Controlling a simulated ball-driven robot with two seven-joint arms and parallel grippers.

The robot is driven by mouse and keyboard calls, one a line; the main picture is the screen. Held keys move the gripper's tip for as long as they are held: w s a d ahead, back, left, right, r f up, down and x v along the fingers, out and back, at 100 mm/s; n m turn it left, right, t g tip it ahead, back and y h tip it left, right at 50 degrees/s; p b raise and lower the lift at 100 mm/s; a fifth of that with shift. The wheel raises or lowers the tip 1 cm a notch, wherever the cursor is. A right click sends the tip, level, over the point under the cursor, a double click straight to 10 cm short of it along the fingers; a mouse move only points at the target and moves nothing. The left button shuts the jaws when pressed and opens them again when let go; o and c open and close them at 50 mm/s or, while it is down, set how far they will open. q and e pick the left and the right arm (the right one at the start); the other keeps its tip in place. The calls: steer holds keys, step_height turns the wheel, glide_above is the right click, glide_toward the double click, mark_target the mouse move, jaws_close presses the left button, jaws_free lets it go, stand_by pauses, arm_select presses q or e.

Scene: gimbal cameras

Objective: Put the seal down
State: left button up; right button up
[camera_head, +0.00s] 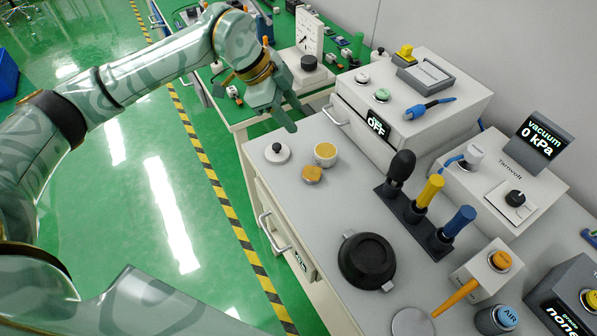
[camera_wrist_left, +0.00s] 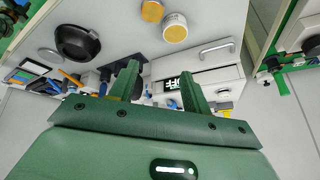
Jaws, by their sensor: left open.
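I cannot tell for sure which thing is the seal. On the worktop, a white round pot with a tan top (camera_head: 325,154) stands beside an orange-tan faceted piece (camera_head: 312,174). Both also show in the left wrist view, the pot (camera_wrist_left: 175,32) and the orange piece (camera_wrist_left: 152,11). A white disc with a black knob (camera_head: 277,153) sits to their left. My right gripper is out of view.
A black lidded pan (camera_head: 367,261) and a rack with black, yellow and blue handles (camera_head: 413,219) stand on the worktop. A white unit reading OFF (camera_head: 400,105) and a vacuum display (camera_head: 540,140) are at the back. Worktop around the pot is mostly clear.

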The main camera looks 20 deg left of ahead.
arm_select(q)
step_height(320, 180, down, 3)
steer(key=s+a, duration=0.1)
steer(key=n+g+b, duration=0.1)
steer(key=b, duration=0.2)
glide_toward(311, 173)
steer(key=shift+w+d+f+y, duration=0.2)
steer(key=shift+d+f+y, duration=0.1)
steer(key=shift+d+f, duration=0.55)
steer(key=shift+w+d+f, duration=0.1)
steer(key=shift+d+f, duration=0.15)
steer(key=shift+f, duration=0.2)
steer(key=x, duration=0.1)
steer(key=b+x, duration=0.1)
steer(key=x, duration=0.1)
steer(key=b+x, duration=0.1)
steer(key=shift+a+f, duration=0.25)
steer(key=shift+f, duration=0.2)
steer(key=shift+d+f+b, duration=0.15)
steer(key=shift+f+b, duration=0.1)
steer(key=shift+b, duration=0.1)
steer(key=shift+r, duration=0.15)
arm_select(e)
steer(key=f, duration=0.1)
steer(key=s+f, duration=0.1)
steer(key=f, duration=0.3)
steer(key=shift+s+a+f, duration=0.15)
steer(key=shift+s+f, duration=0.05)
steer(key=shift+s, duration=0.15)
